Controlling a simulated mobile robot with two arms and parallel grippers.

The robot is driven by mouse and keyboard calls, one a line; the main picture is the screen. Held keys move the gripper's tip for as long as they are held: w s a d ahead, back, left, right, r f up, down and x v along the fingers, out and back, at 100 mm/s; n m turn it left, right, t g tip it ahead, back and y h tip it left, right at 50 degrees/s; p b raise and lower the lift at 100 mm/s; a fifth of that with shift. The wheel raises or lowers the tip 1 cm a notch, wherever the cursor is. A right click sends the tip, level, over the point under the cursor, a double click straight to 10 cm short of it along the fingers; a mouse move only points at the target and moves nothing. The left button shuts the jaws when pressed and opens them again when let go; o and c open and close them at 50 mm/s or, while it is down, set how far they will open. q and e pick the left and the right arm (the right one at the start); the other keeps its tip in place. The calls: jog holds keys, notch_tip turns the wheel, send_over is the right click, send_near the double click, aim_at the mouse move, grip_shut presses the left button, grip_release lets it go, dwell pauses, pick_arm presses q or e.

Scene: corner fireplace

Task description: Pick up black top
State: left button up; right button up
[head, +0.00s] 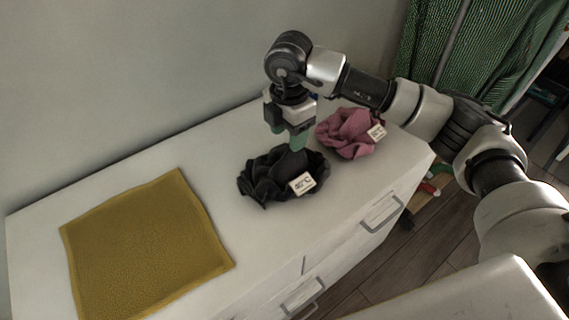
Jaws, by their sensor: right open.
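The black top (262,182) lies crumpled on the white cabinet top, with a small white "40°C" tag on its front right. My right gripper (289,140) comes in from the right and points down just above the back right part of the black top. Its greenish fingertips are open, and nothing shows between them. I cannot tell whether the tips touch the cloth. My left gripper does not show in the head view.
A crumpled pink garment (346,134) with a white tag lies right of the black top. A mustard cloth (145,245) lies flat at the left. The white cabinet (225,155) backs onto a wall and has drawers with handles (382,214). A green curtain (480,45) hangs behind my right arm.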

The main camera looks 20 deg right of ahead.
aim_at(289, 153)
notch_tip(289, 153, down, 2)
jog(key=shift+s, duration=0.15)
jog(key=shift+f, duration=0.3)
jog(key=f, duration=0.2)
jog(key=f+p, duration=0.1)
jog(key=f, duration=0.2)
jog(key=shift+w+d, duration=0.15)
jog(key=shift+w, duration=0.05)
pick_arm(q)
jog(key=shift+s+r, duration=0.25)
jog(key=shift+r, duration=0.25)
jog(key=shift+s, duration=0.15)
pick_arm(e)
jog(key=shift+c, duration=0.3)
jog(key=shift+c, duration=1.3)
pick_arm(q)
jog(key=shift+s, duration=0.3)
pick_arm(e)
grip_shut()
